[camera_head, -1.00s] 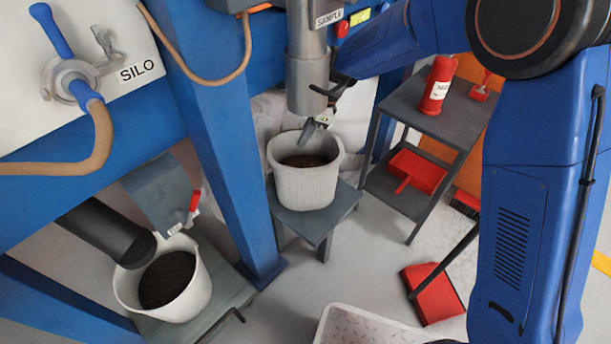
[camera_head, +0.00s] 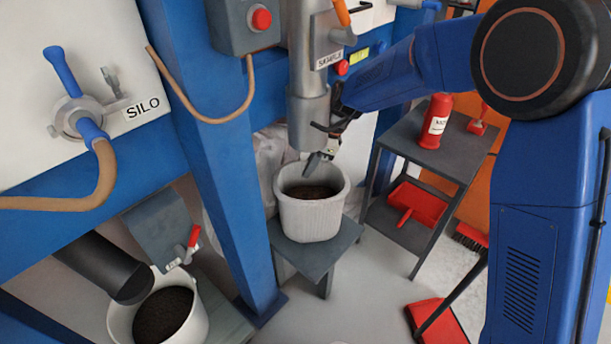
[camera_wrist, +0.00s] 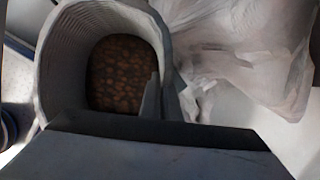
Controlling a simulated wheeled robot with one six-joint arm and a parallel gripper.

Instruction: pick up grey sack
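The grey sack (camera_head: 312,218) is a light grey, ribbed, open-topped container of dark grain on a small grey stand under the sample pipe. My gripper (camera_head: 318,162) points down at the sack's back rim, below the pipe. In the wrist view the sack (camera_wrist: 62,65) fills the upper left, with brown grain inside. One grey finger (camera_wrist: 151,98) shows there against the sack's right inner wall. The dark gripper body hides the lower part of that view. The other finger is not clear, so I cannot tell whether the gripper is open or shut.
The sample pipe (camera_head: 308,110) hangs close above the gripper. A blue post (camera_head: 215,160) stands left of the sack. A grey shelf (camera_head: 430,150) with a red bottle (camera_head: 435,120) stands right. A crumpled translucent bag (camera_wrist: 245,55) lies beside the sack.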

